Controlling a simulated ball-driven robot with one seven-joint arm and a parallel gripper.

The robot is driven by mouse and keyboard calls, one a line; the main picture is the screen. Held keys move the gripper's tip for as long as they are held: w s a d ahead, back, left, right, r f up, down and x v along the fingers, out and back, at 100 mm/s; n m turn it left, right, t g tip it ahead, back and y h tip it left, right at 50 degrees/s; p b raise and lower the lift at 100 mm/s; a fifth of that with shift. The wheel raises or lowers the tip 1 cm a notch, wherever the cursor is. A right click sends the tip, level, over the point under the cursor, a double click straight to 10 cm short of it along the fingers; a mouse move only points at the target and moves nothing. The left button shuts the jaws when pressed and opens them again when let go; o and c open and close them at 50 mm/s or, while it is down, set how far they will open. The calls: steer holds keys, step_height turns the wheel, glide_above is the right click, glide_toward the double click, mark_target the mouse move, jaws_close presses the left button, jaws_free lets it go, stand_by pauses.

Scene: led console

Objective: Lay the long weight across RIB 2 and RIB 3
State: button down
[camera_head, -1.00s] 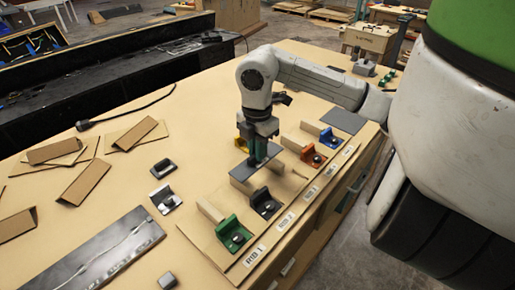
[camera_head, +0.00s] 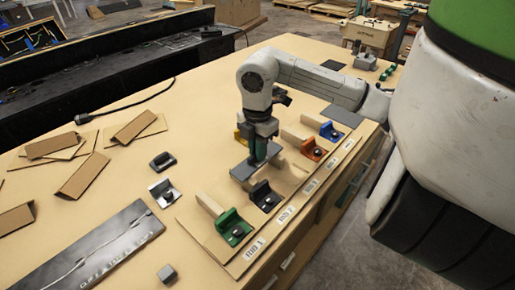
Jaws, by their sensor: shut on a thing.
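My gripper (camera_head: 260,160) points down over the rib board and is shut on a grey flat bar, the long weight (camera_head: 240,171). The weight's left part shows; its far right part is hidden by the jaws. It lies close over the ribs behind the black clamp (camera_head: 264,197); I cannot tell whether it touches them. The RIB 1 label (camera_head: 254,249) stands by the green clamp (camera_head: 233,228). The second label (camera_head: 286,214) is by the black clamp, and the third label (camera_head: 310,187) lies beyond it; both are too small to read surely.
An orange clamp (camera_head: 313,150) and a blue clamp (camera_head: 330,131) stand farther along the board; a yellow piece (camera_head: 239,135) shows behind my gripper. A metal plate (camera_head: 88,250), a small grey block (camera_head: 167,273) and cardboard pieces (camera_head: 84,176) lie left.

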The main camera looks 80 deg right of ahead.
steer(key=c, duration=1.1)
jaws_free()
steer(key=shift+r, duration=0.1)
steer(key=shift+r+p, duration=0.65)
steer(key=shift+p, duration=0.3)
steer(key=shift+r+b, duration=0.35)
step_height(320, 180, up, 11)
steer(key=shift+b, duration=1.15)
steer(key=shift+s+f, duration=0.1)
